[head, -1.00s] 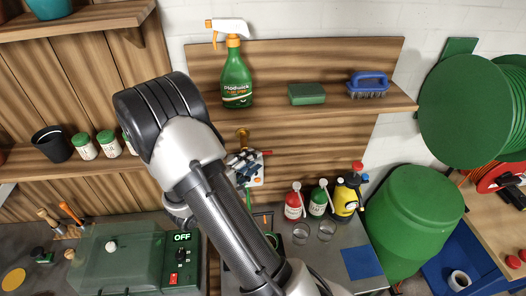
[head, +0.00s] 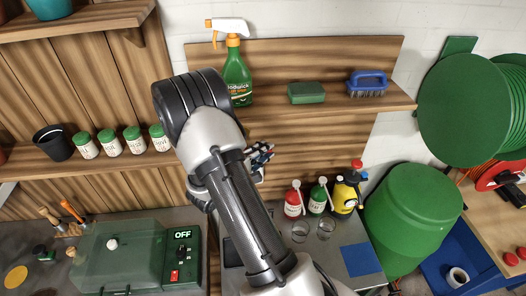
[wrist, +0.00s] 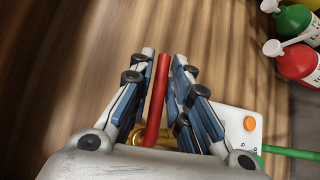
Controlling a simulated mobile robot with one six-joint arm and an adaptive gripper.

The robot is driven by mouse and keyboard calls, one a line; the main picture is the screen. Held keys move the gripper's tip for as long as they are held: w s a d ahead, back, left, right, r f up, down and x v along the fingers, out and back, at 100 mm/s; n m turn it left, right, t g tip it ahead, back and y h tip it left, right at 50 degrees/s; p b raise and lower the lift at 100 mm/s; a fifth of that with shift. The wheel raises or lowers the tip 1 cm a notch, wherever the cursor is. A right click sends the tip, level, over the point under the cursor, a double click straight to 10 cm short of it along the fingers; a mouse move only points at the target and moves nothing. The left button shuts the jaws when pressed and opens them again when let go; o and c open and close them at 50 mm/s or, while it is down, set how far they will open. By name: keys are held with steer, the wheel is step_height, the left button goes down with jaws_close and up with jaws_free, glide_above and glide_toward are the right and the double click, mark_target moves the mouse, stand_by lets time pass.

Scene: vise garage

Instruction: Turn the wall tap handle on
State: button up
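The tap's red lever handle (wrist: 158,92) stands between the fingers of my gripper (wrist: 164,58) in the wrist view. Narrow gaps show on both sides of the lever, so the fingers look open around it, not clamped. The brass tap body (wrist: 174,136) shows low between the finger bases, partly hidden by the gripper. In the head view my gripper (head: 260,158) is mostly behind my own arm, and the tap is hidden there.
A white plate with an orange button (wrist: 249,123) is right of the gripper, with a green hose (wrist: 288,152). Red (head: 293,204) and green (head: 318,200) bottles stand to the right. The shelf above holds a spray bottle (head: 237,80), sponge (head: 306,93) and brush (head: 367,85).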

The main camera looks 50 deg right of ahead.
jaws_close()
